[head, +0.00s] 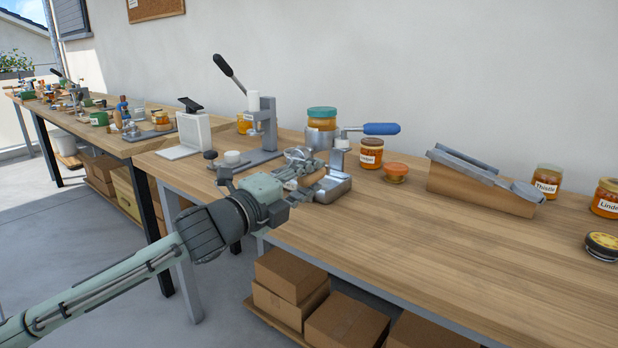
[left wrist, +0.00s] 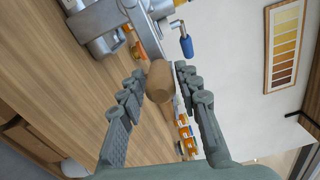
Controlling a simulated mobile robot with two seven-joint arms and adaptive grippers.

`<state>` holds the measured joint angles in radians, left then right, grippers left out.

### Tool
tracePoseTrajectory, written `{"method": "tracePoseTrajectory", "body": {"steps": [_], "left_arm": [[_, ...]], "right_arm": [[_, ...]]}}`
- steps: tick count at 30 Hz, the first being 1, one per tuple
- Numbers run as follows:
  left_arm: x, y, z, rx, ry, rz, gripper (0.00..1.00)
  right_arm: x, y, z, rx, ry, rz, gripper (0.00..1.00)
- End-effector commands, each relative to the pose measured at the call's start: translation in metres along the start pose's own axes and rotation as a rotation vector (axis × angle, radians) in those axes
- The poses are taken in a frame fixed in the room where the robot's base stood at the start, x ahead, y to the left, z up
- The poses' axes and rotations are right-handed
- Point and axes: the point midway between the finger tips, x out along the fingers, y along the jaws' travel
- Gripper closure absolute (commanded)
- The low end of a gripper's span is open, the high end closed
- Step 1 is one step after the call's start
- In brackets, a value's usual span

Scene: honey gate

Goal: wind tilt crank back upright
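The crank's wooden knob (left wrist: 159,82) sits between the fingers of my left gripper (left wrist: 160,74) in the left wrist view. The fingers are spread on either side of it, with a small gap showing. In the head view my left gripper (head: 302,172) is at the grey metal crank device (head: 338,188) on the bench and partly hides the knob. Behind it are a teal-lidded honey jar (head: 321,118) and a blue lever handle (head: 381,128), also in the left wrist view (left wrist: 186,46). My right gripper is not in view.
A lever press (head: 262,125) stands left of the device. A labelled jar (head: 370,154) and a small orange-lidded jar (head: 396,173) stand to its right, then a wooden wedge with a metal top (head: 480,188). The front right of the bench (head: 450,250) is clear. Cardboard boxes (head: 290,275) are underneath.

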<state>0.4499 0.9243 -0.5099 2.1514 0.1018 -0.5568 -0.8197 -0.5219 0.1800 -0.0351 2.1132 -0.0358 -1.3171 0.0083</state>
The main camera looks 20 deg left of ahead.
Motion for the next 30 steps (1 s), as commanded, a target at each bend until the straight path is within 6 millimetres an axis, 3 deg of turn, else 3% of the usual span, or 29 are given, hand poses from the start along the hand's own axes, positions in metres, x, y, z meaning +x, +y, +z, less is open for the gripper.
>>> {"method": "tracePoseTrajectory", "body": {"steps": [14,30], "left_arm": [[-0.009,0.001,0.001,0.001,-0.001,0.001,0.55],[-0.094,0.002,0.000,0.002,0.000,0.004,0.55]], "right_arm": [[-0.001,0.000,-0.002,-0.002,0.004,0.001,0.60],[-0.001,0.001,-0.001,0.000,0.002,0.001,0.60]]}}
